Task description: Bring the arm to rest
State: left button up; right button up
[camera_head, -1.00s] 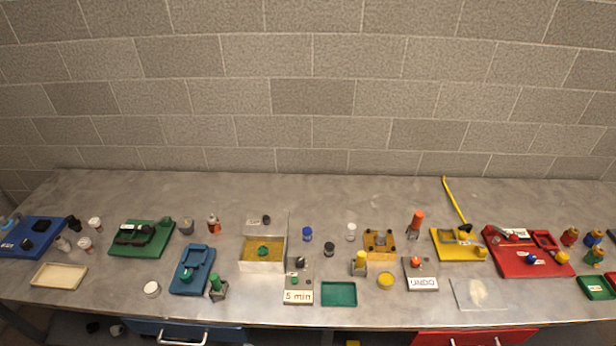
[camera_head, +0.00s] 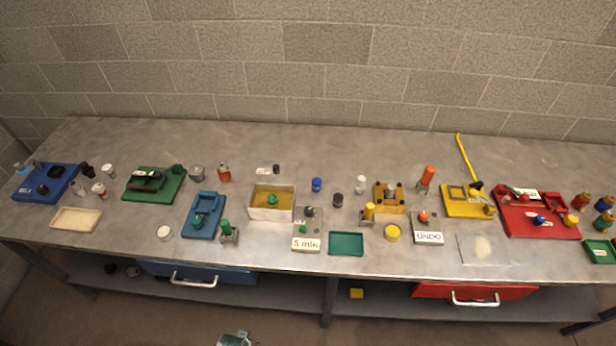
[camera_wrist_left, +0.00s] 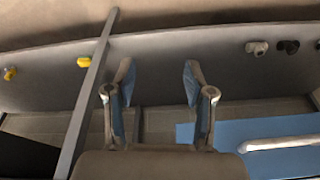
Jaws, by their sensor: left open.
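My left gripper (camera_wrist_left: 158,82) shows in the left wrist view with its two fingers spread apart and nothing between them. In the head view a small grey and teal piece of it (camera_head: 235,340) shows at the bottom edge, in front of the workbench and apart from it. The rest of the left arm is out of view. My right gripper is in neither view.
The long grey workbench (camera_head: 300,145) carries several coloured fixtures, bottles and trays. Under it are a blue drawer (camera_head: 210,272) and a red drawer (camera_head: 470,292) with handles. A bench leg (camera_wrist_left: 95,90) and lower shelf (camera_wrist_left: 230,65) show in the wrist view.

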pick_arm(q)
jog(key=s+a+f+g+b, duration=0.1)
jog(key=s+f, duration=0.3)
jog(key=f, duration=0.6)
jog(key=s+f, duration=0.4)
jog(key=f, duration=0.6)
jog(key=s+a+f, duration=0.2)
jog(key=s+f, duration=0.7)
jog(key=s, duration=0.3)
jog(key=shift+s+a+f+g+b, duration=0.2)
jog(key=shift+s+g+b, duration=0.2)
